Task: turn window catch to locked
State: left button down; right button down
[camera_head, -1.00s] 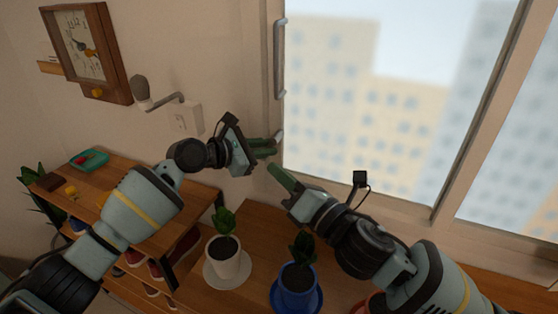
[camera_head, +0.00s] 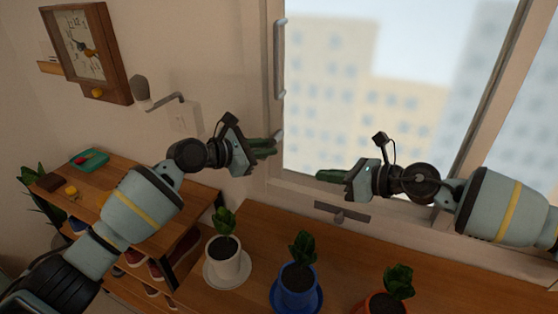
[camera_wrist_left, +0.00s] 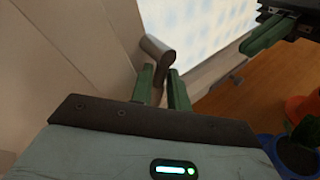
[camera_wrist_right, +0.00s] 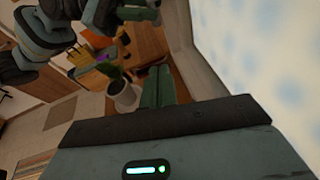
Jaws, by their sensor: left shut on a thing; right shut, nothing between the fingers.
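The window catch (camera_head: 278,135) is a small grey metal lever on the left window frame, beside the glass. In the left wrist view the catch (camera_wrist_left: 157,50) shows a rounded, bent arm, its lower part between my green fingers. My left gripper (camera_head: 274,146) is shut on the catch; the fingers hide part of it, so its exact angle is hard to tell in the head view. My right gripper (camera_head: 320,175) is shut and empty, in front of the window's lower edge, to the right of the catch and apart from it.
A long vertical handle (camera_head: 280,60) is on the frame above. A grey bar with a stub (camera_head: 342,212) is below the window. Potted plants in white (camera_head: 228,263), blue (camera_head: 297,289) and orange (camera_head: 386,304) pots stand on the wooden surface below. A lamp (camera_head: 141,88) is at left.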

jog(key=r+x, duration=0.2)
jog(key=x, duration=1.1)
jog(key=shift+w+a+r, duration=0.25)
jog(key=shift+r, duration=0.1)
